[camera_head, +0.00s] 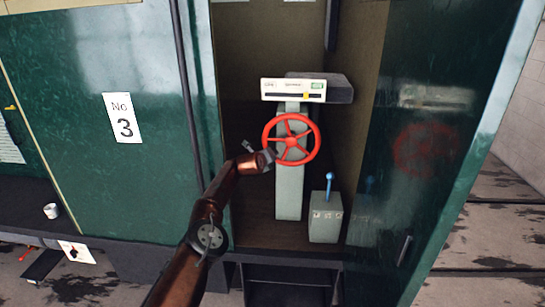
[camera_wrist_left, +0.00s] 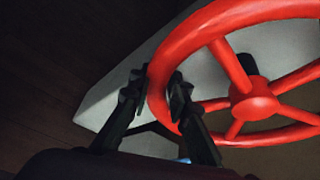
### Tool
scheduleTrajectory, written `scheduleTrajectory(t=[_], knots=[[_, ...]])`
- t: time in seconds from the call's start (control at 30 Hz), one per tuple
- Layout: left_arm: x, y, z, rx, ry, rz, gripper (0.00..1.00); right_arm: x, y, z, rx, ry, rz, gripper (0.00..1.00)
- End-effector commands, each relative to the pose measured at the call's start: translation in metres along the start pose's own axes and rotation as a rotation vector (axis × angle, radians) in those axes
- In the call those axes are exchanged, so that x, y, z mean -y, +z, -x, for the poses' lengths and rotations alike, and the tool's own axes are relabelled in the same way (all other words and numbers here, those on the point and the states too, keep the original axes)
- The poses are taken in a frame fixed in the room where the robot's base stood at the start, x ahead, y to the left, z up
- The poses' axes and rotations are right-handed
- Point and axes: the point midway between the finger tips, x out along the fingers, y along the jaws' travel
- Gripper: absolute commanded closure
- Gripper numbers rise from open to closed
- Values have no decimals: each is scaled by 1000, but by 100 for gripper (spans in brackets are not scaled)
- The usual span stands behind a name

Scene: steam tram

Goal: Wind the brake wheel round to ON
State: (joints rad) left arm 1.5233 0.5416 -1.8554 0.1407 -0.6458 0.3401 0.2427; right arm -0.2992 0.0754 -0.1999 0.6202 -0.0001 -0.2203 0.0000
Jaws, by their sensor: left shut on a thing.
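The red brake wheel (camera_head: 310,139) is mounted on the front of a grey-green column (camera_head: 289,195) inside the tram's open cab. Above it is a white indicator plate (camera_head: 280,90) with a yellow marker right of the middle and a green label at its right end; the lettering is too small to read. My left gripper (camera_head: 266,158) is at the lower left of the wheel's rim. In the left wrist view the fingers of my left gripper (camera_wrist_left: 158,90) are shut on the rim of the brake wheel (camera_wrist_left: 253,103), one on each side. My right gripper is not in view.
A grey box (camera_head: 325,224) with a blue-handled lever (camera_head: 329,186) stands right of the column, close to the wheel. Green tram walls flank the opening. A white cup (camera_head: 51,211) stands on the ledge at the left.

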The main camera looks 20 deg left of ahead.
Motion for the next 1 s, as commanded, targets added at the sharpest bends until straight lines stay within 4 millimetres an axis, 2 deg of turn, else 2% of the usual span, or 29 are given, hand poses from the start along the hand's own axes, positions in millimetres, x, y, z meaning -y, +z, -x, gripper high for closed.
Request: scheduleTrajectory(t=[0.07,0.1,0.33,0.73,1.0], knots=[[-2,0,0,1,3,0,100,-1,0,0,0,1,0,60],[-2,0,0,1,3,0,82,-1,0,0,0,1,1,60],[0,-2,-1,-2,1,-1,66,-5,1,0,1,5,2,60],[1,-3,-1,-4,-5,12,65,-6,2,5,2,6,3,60],[5,-12,-2,-11,-49,113,65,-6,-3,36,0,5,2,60]])
